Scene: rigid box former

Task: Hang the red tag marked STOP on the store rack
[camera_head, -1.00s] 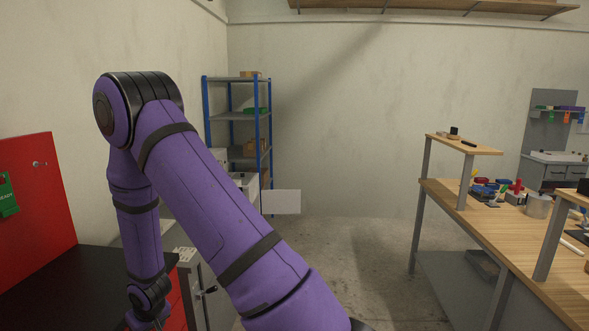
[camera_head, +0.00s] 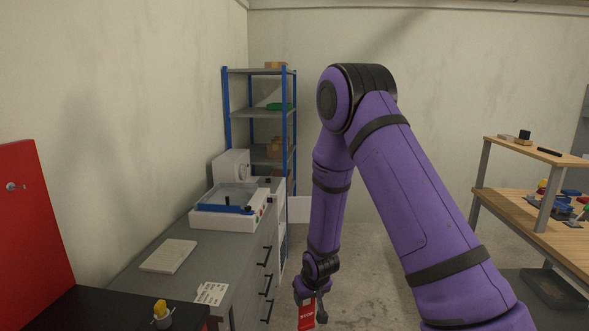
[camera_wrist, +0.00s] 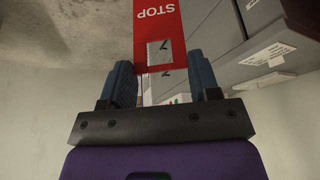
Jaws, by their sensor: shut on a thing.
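The red STOP tag (camera_head: 306,314) hangs from my gripper (camera_head: 309,291), low in the middle of the head view, beside the grey drawer cabinet's front. In the wrist view, the tag (camera_wrist: 180,35) stands out beyond my gripper (camera_wrist: 162,78), its STOP lettering upside down. My gripper is shut on the tag's end, which has a square cut-out. A tall shelf rack (camera_head: 260,113) with blue posts stands in the far corner, well away from my gripper; I cannot tell whether it is the store rack.
The grey cabinet (camera_head: 225,262) along the left wall bears a white machine (camera_head: 232,212) and a pale slab (camera_head: 168,256). A red board (camera_head: 30,235) with a metal hook stands at left. A wooden workbench (camera_head: 515,215) stands at right. Bare floor lies between.

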